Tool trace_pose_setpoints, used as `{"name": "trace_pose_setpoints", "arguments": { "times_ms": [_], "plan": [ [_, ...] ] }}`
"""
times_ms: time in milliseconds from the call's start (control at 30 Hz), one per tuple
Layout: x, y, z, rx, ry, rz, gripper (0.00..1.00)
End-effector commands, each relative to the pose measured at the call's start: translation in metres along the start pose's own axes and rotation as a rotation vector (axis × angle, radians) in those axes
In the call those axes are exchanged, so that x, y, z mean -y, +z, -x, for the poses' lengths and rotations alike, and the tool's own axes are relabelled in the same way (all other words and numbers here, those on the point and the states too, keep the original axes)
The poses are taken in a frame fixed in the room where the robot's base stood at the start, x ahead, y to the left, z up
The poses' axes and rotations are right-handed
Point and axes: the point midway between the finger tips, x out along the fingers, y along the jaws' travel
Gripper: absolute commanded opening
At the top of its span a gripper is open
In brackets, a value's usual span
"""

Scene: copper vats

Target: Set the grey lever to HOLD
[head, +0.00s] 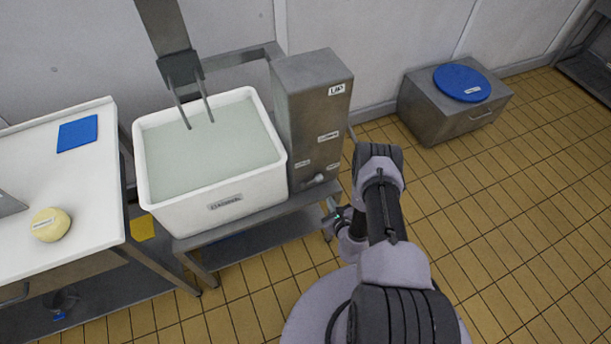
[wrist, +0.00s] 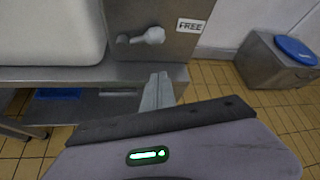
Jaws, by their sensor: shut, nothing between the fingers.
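The grey lever (wrist: 153,36) is on the lower front of a steel cabinet (head: 305,110). In the wrist view its arm runs nearly level from a pivot on the left to a rounded end on the right, towards a label reading FREE (wrist: 190,25). In the head view the lever (head: 319,178) is small, below several labels too small to read; I cannot pick out HOLD. My gripper (wrist: 158,92) is shut and empty, below the lever and apart from it in the picture. In the head view my gripper (head: 333,211) is partly hidden by my arm.
A white vat (head: 225,203) of pale liquid stands left of the cabinet on a steel stand (head: 250,219). The stand's top edge lies just behind my fingers in the wrist view. A low steel box (head: 440,115) with a blue lid stands right. Tiled floor between is clear.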

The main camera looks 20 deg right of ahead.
Motion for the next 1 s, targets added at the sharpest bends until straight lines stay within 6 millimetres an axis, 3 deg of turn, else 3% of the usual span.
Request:
{"name": "trace_pose_setpoints", "arguments": {
  "times_ms": [100,400,533,900,1000],
  "plan": [
    [0.000,-0.011,0.003,-0.020,-0.017,-0.004,0.00],
    [-0.001,-0.011,-0.001,-0.017,-0.014,-0.003,0.00],
    [-0.001,-0.012,-0.022,-0.015,-0.014,-0.002,0.00],
    [-0.001,-0.015,-0.103,-0.015,-0.014,-0.003,0.00],
    [0.001,0.009,-0.091,-0.016,-0.012,-0.004,0.00]
  ]
}}
